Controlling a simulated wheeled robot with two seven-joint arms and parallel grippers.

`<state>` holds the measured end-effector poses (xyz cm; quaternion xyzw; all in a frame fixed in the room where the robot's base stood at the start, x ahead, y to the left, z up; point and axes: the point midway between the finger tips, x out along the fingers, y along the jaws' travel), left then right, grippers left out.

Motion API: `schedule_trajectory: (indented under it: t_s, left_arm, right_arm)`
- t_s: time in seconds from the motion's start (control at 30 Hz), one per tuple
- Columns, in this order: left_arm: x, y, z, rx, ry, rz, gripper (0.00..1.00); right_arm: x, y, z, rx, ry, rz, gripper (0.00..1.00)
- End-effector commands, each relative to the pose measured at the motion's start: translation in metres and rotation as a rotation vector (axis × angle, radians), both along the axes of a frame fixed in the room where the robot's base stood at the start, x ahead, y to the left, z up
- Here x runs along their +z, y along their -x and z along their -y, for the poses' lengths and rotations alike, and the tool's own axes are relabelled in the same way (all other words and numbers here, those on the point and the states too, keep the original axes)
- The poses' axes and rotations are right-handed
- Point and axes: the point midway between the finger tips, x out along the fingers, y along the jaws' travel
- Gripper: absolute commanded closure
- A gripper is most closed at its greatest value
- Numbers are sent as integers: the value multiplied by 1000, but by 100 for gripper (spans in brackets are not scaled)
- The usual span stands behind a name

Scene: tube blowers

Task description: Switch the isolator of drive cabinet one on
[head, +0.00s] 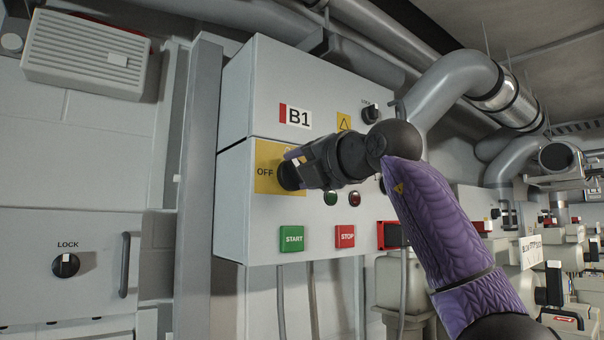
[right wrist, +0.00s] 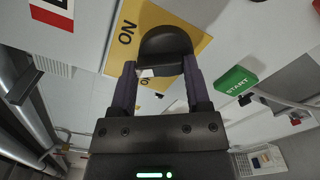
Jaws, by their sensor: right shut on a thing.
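The drive cabinet B1 (head: 262,90) is a grey wall box with a B1 label (head: 295,116). Its isolator is a black rotary handle (head: 287,177) on a yellow plate (head: 266,160) marked OFF on the left in the head view. In the right wrist view the black handle (right wrist: 165,45) stands on the yellow plate (right wrist: 190,20), where ON shows. My right gripper (head: 297,168) is shut on the handle, its fingers (right wrist: 160,75) on either side of the grip. Which mark the handle points to is hard to tell. My left gripper is not in view.
Below the isolator are a green START button (head: 292,238) and a red STOP button (head: 345,236). A small black knob (head: 370,113) sits above right. At left is a LOCK knob (head: 66,265) and a door handle (head: 125,265). Pipes run overhead.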

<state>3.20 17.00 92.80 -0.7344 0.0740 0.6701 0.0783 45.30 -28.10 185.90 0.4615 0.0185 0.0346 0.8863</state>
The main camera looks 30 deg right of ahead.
Motion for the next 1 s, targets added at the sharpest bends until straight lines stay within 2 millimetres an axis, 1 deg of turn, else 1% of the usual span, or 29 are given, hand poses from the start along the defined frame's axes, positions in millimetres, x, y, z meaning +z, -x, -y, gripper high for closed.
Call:
schedule_trajectory:
  t_s: [0.2,0.5,0.7,1.0]
  left_arm:
    - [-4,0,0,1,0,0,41]
    - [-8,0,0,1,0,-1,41]
    - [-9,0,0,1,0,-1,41]
    - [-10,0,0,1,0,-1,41]
  right_arm:
    - [1,0,1,0,-198,-13,97]
    - [1,0,3,-1,-432,-31,97]
    - [1,0,3,-1,-538,-41,97]
    - [1,0,4,-1,-614,-47,97]
